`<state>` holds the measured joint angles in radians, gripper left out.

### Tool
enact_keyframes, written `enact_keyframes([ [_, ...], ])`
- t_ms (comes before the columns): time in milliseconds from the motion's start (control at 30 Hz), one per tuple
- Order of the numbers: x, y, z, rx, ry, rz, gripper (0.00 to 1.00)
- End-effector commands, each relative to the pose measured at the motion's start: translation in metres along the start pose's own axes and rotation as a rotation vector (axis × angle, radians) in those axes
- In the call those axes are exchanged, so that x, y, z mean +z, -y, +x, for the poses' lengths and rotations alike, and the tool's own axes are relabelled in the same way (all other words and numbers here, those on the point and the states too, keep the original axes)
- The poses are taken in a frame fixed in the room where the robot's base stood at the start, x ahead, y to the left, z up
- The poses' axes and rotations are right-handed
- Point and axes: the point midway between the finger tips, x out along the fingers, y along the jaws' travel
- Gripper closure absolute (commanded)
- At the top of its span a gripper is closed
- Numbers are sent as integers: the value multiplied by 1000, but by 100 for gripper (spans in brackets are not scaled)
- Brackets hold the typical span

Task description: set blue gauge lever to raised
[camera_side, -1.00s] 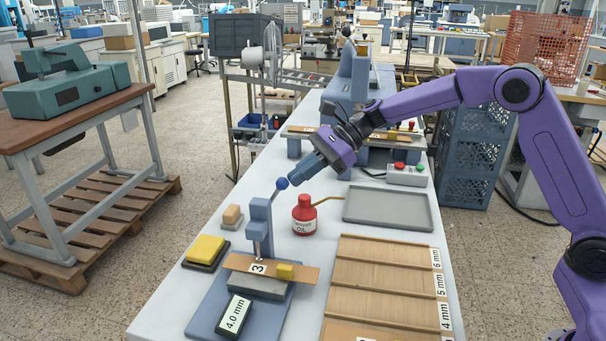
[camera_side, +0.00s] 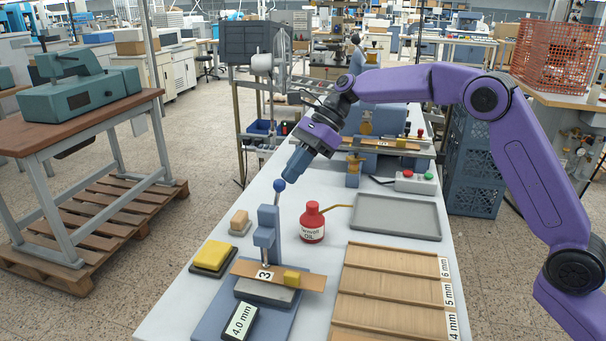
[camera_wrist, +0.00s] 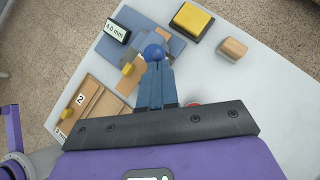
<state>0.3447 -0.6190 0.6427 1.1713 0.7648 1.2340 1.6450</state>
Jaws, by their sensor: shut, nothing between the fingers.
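The blue gauge stands on a blue base plate (camera_side: 215,318) at the near end of the table. Its lever (camera_side: 277,203) ends in a blue ball knob (camera_side: 279,186) and points up nearly upright from the blue column (camera_side: 267,232). A numbered wooden strip (camera_side: 300,281) lies across the gauge's grey block. My gripper (camera_side: 288,177) is shut and empty, with its fingertips at the knob, seemingly touching it. In the wrist view the knob (camera_wrist: 153,52) shows just beyond the closed fingers (camera_wrist: 155,84), which hide the lever's shaft.
A red oil bottle (camera_side: 312,224) stands right of the gauge, with a grey tray (camera_side: 398,216) behind it. A wooden rack (camera_side: 390,290) lies to the right. A yellow pad (camera_side: 212,255), a wooden-topped block (camera_side: 240,220) and a "4.0 mm" display (camera_side: 240,321) are close by.

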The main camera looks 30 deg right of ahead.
Motion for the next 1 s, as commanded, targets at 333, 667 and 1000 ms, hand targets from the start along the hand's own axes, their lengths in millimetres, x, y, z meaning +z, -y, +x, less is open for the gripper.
enact_keyframes([
  [333, 23, 21, 12, 10, -8, 4, 100],
  [667, 32, 34, 19, 8, -7, 6, 100],
  [1000, 35, 34, 15, 7, -6, 5, 100],
])
